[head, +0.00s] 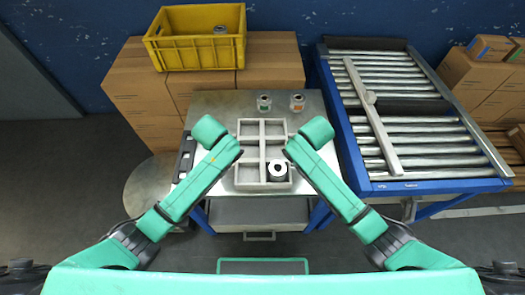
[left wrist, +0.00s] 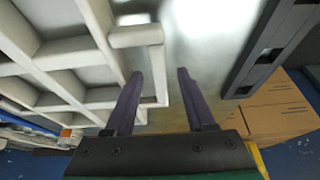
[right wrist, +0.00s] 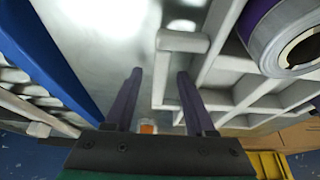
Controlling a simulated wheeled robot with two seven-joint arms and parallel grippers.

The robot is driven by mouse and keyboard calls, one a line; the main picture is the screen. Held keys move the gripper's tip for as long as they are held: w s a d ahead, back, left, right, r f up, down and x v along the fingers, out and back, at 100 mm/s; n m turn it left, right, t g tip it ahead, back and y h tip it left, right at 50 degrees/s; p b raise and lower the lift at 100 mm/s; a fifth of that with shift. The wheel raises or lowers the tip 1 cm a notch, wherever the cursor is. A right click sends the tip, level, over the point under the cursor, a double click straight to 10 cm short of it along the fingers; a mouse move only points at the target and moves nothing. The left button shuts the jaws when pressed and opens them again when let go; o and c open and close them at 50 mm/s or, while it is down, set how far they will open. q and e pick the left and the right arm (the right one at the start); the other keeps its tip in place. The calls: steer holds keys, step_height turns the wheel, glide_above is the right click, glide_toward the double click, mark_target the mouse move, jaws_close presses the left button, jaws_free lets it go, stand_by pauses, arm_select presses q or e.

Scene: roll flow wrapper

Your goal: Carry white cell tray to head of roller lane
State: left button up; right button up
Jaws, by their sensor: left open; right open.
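The white cell tray (head: 263,187) lies on the metal table between my two arms. A white roll with a dark core (head: 277,171) stands in its front right cell; the other cells look empty. My left gripper (head: 236,148) is at the tray's left side, open, its fingers either side of the grip bar (left wrist: 137,36) in the left wrist view. My right gripper (head: 289,147) is open at the right side, around the other grip bar (right wrist: 182,42) in the right wrist view. Contact is unclear. The roller lane (head: 395,128) stands to the right, with a grey diagonal bar (head: 372,118) over it.
Two small rolls (head: 264,102) (head: 297,102) stand behind the tray. A dark slotted rack (head: 183,160) lies left of it. A yellow crate (head: 196,53) sits on cardboard boxes (head: 275,70) at the back. The lane's blue side frame (head: 347,150) borders the table.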

arm_select(q)
steer(key=shift+w+f, duration=0.15)
steer(key=shift+f, duration=0.15)
arm_select(e)
steer(key=shift+w+f, duration=0.15)
steer(key=shift+f, duration=0.15)
arm_select(q)
jaws_close()
arm_select(e)
jaws_close()
stand_by(0.7)
arm_select(q)
steer(key=shift+r, duration=0.1)
arm_select(e)
steer(key=shift+r, duration=0.1)
